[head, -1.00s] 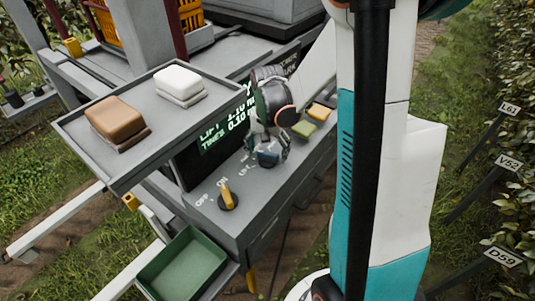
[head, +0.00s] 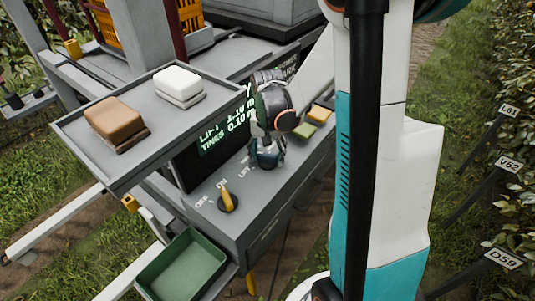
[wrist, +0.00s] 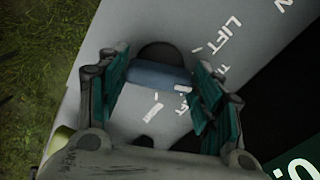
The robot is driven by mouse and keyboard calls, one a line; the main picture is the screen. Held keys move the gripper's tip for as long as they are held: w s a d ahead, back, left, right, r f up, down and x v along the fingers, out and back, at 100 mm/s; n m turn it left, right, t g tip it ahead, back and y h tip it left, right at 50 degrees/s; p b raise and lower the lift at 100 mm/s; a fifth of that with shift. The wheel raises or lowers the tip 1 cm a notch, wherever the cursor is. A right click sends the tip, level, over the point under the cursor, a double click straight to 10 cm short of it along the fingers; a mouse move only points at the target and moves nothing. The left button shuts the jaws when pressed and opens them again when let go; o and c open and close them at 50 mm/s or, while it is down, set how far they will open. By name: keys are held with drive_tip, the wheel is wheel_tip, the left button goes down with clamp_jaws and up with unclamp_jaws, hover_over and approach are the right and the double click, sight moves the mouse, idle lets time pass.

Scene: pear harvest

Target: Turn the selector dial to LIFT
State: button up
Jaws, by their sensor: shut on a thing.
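The selector dial (wrist: 150,76) shows in the wrist view as a blue-grey bar handle on a dark round base. A white mark sits at its right end, pointing right, below the direction of the LIFT label (wrist: 225,37). My gripper (wrist: 161,68) has its two teal fingers on either side of the handle, shut on it. In the head view my gripper (head: 267,158) is down at the panel and hides most of the dial. The LIFT label there (head: 245,170) is just left of the fingers.
A yellow OFF/ON switch (head: 228,201) stands on the panel at front left. A screen (head: 226,132) reads LIFT 1.10 m and TINES 0.10 m. A tray (head: 147,104) with brown and white blocks overhangs at left. Green and yellow buttons (head: 312,122) lie right of my gripper.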

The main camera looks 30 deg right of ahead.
sight(268, 154)
drive_tip(key=n+b, duration=0.1)
drive_tip(key=n, duration=0.3)
drive_tip(key=shift+f, duration=0.1)
drive_tip(key=shift+n+b, duration=0.55)
drive_tip(key=shift+n, duration=1.15)
drive_tip(key=o, duration=1.1)
drive_tip(key=shift+c, duration=0.2)
wheel_tip(268, 154, up, 12)
